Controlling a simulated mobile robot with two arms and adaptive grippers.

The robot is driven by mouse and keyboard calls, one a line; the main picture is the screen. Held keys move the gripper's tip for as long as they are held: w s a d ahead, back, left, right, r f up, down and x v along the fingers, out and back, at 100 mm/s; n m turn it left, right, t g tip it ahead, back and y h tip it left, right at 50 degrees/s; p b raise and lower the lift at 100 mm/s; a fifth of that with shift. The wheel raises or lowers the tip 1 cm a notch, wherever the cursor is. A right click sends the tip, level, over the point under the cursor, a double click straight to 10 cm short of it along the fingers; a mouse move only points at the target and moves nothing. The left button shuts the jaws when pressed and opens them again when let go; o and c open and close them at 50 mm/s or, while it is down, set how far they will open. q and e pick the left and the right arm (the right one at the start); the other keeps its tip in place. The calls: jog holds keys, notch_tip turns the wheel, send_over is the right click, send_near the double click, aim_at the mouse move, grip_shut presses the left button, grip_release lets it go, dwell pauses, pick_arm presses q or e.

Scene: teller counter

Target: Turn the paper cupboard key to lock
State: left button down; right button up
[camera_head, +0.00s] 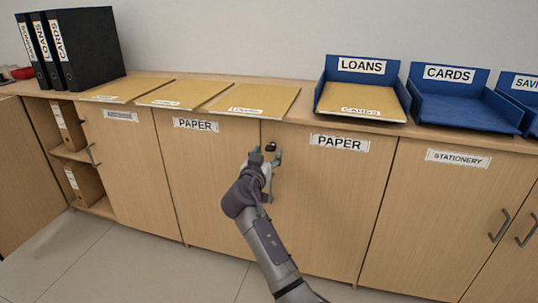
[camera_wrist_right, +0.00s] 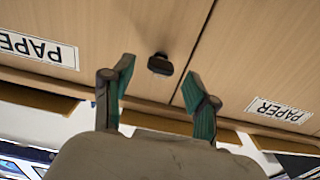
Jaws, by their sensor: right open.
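The paper cupboard has two wooden doors, each with a PAPER label, a left door (camera_head: 200,170) and a right door (camera_head: 325,200). A small dark key (camera_head: 271,147) sits high on the right door, just beside the seam. In the right wrist view the key (camera_wrist_right: 160,64) shows as a dark, rounded grip, wider than tall. My right gripper (camera_head: 264,155) is at the key in the head view. In the right wrist view its two green-padded fingers (camera_wrist_right: 159,72) are spread, one on each side of the key, with gaps visible. My left gripper is not in view.
Above the doors, the counter holds several tan folders (camera_head: 262,99), a blue LOANS tray (camera_head: 360,65), a blue CARDS tray (camera_head: 465,108) and black binders (camera_head: 88,48). A stationery cupboard (camera_head: 440,210) stands to the right, an open shelf (camera_head: 75,154) to the left. The floor in front is clear.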

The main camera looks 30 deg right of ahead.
aim_at(271, 148)
jog(key=shift+x, duration=1.4)
grip_shut()
